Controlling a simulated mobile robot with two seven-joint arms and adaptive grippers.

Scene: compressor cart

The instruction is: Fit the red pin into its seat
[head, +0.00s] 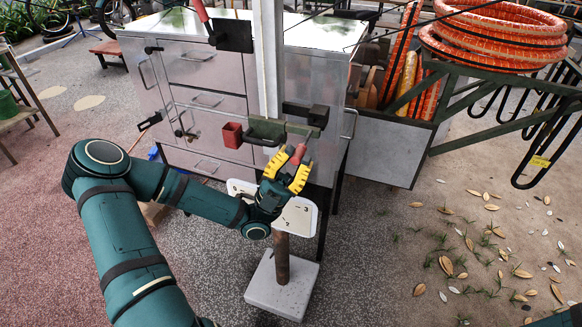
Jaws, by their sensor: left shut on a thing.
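My left gripper (287,171), with yellow and black fingers, is shut on the red pin (298,153). The pin's red end sticks out past the fingertips, tilted up and to the right; the rest is hidden between the fingers. The pin is just below a dark bracket (304,114) on a pale upright post (268,60) at the cart's front. I cannot tell whether the pin touches the bracket, nor which opening is its seat. My right gripper is not in view.
A small stand with a white top plate (302,216) and grey base (282,285) is below my left gripper. A red open box (232,135) is left of the post. The metal drawer cabinet (205,70) is behind. Orange hoses (495,35) lie at upper right.

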